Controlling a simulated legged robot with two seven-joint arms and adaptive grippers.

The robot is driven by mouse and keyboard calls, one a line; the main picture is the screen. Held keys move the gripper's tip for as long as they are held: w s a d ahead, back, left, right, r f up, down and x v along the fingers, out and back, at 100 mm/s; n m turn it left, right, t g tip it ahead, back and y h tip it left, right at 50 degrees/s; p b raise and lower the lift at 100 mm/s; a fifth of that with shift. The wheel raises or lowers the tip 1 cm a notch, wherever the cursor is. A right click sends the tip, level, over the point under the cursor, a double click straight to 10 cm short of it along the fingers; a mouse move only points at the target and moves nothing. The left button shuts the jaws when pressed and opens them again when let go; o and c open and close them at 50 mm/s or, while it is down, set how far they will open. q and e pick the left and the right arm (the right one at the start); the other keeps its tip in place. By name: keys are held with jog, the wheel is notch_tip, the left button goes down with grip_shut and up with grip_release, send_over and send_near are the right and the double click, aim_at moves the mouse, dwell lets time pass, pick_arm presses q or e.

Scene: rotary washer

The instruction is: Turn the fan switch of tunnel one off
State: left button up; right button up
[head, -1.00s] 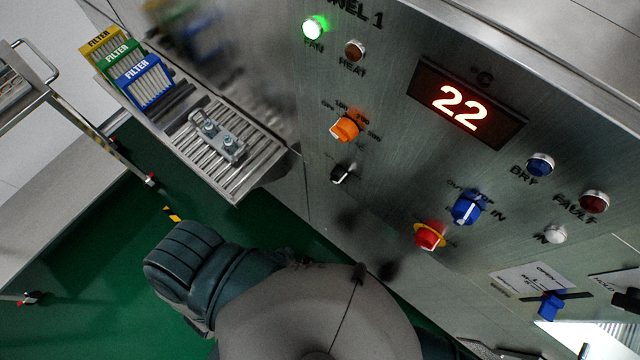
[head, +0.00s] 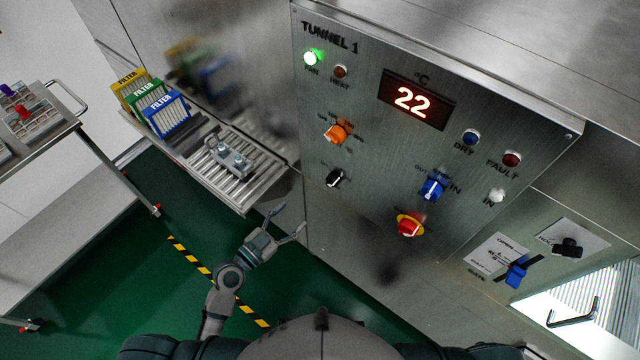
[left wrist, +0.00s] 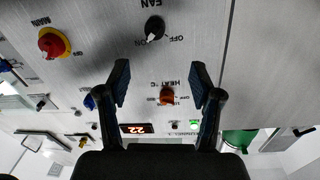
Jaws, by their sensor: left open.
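The fan switch is a small black knob (head: 335,178) low on the left of the TUNNEL 1 panel (head: 330,230). In the left wrist view the knob (left wrist: 154,27) sits upside down below the FAN label, its white mark toward the ON side. The green fan lamp (head: 310,58) is lit. My left gripper (head: 290,219) is open and empty, below and left of the knob in the head view, apart from the panel. Its two spread fingers show in the left wrist view (left wrist: 161,78), with the knob beyond them. My right gripper is not in view.
An orange heat knob (head: 337,132) is above the fan knob. A red-yellow main switch (head: 409,226) and a blue knob (head: 432,188) are to its right. A roller shelf (head: 250,192) with filters juts out at left, close to my left gripper.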

aim_at(328, 185)
pick_arm(q)
jog(key=p+x, duration=0.3)
jog(key=x, duration=1.1)
jog(key=shift+s+d, duration=0.15)
jog(key=shift+d, duration=0.05)
jog(key=shift+d, duration=0.35)
jog(key=c, duration=0.7)
jog(key=shift+d, duration=0.1)
jog(key=c, duration=0.4)
jog(key=shift+c, duration=0.2)
